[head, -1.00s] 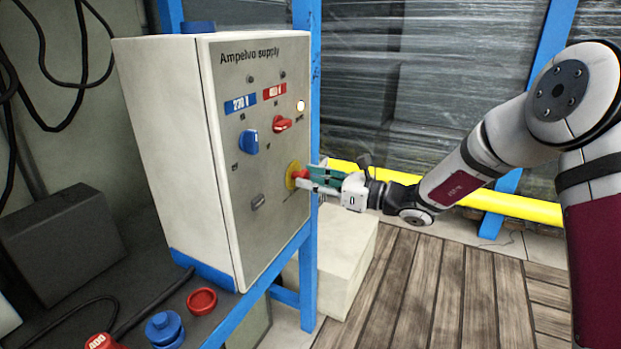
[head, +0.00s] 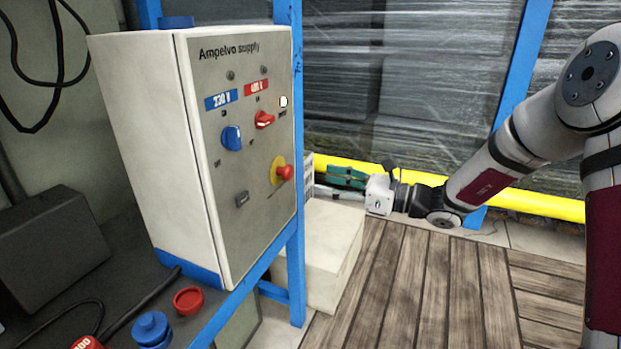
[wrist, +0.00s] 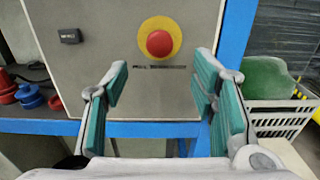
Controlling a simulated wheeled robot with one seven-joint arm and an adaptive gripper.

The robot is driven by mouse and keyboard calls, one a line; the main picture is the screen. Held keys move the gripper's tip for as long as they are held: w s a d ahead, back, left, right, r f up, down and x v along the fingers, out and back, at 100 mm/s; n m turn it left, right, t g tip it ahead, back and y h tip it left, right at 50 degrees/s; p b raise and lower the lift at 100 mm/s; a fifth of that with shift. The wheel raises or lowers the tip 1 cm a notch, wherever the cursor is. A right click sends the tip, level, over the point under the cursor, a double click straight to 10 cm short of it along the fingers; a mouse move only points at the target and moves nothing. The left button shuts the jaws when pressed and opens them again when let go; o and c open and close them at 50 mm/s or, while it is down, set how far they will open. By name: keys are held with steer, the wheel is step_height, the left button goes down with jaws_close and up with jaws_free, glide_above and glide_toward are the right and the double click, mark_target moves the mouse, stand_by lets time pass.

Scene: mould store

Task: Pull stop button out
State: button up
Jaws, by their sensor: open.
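The red stop button (head: 286,172) sits on a yellow round plate at the lower right of the front panel of the Ampelvo supply box (head: 225,160). In the wrist view the button (wrist: 159,43) faces me, beyond and above the space between the fingers. My gripper (head: 325,182) is open and empty, to the right of the button and clear of it. In the wrist view its two green-padded fingers (wrist: 160,88) stand wide apart. I cannot tell from these frames whether the button is pressed in or out.
The panel also has a blue knob (head: 231,138), a red knob (head: 264,120) and a small lit white lamp (head: 283,102). A blue frame post (head: 297,250) stands beside the box. A light crate with a green thing (wrist: 268,80) is at the right.

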steer(key=shift+v, duration=2.05)
